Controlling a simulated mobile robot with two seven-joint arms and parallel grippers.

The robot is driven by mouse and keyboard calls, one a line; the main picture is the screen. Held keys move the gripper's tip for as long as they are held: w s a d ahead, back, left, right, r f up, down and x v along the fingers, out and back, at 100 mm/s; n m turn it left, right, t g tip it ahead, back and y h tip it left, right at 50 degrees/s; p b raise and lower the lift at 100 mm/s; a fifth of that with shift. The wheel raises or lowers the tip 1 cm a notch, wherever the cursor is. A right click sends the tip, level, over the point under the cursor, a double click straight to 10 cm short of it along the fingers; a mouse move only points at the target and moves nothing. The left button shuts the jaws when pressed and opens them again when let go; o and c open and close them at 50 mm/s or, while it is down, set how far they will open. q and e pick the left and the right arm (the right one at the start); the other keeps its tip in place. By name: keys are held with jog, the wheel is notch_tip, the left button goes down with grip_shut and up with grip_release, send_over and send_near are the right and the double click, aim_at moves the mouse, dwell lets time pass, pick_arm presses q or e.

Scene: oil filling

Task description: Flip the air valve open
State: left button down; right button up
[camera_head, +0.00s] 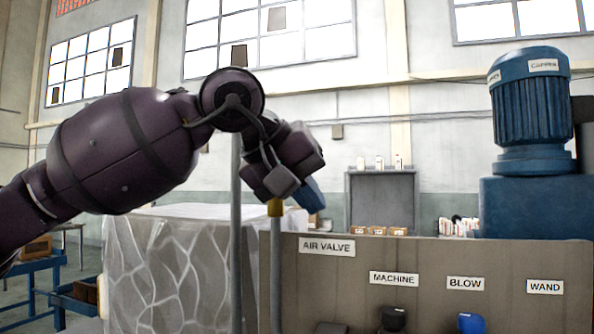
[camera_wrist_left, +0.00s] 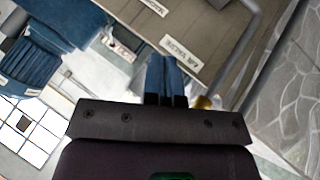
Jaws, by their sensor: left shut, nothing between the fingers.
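My left gripper (camera_head: 312,196) is raised over the left end of the panel, with its blue fingers pointing down and right. In the left wrist view the two blue fingers (camera_wrist_left: 163,76) lie side by side, shut and empty. A grey vertical pipe (camera_head: 276,275) with a yellow fitting (camera_head: 276,207) stands at the panel's left end, just left of the fingers and below the wrist. The yellow fitting also shows in the left wrist view (camera_wrist_left: 203,102), beside the fingers. The "AIR VALVE" label (camera_head: 327,246) is below and right of the fitting. I cannot make out a valve handle. My right gripper is out of view.
The brown panel (camera_head: 430,255) carries labels "MACHINE" (camera_head: 394,279), "BLOW" (camera_head: 465,283) and "WAND" (camera_head: 545,287). A blue motor (camera_head: 533,110) stands at the right. A block under clear wrapping (camera_head: 170,270) is at the left. A grey cabinet (camera_head: 382,200) stands behind.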

pick_arm(q)
jog(key=s+a+r+m+t+y, duration=0.1)
jog(key=a+r+t+y, duration=0.1)
jog(key=r, duration=0.4)
jog(key=s+a+r+t+y, duration=0.1)
jog(key=a+r+t, duration=0.1)
jog(key=r, duration=0.5)
jog(key=shift+s+a+m+t+y, duration=0.35)
jog(key=shift+s+m+t+y, duration=0.05)
jog(key=shift+t, duration=0.3)
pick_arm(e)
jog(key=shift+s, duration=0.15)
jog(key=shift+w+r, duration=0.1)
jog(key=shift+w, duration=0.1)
pick_arm(q)
jog(key=s+f+x, duration=0.1)
jog(key=f+x, duration=0.1)
jog(key=x, duration=1)
jog(key=shift+f, duration=0.25)
jog(key=shift+w+a, duration=0.1)
jog(key=shift+w, duration=0.05)
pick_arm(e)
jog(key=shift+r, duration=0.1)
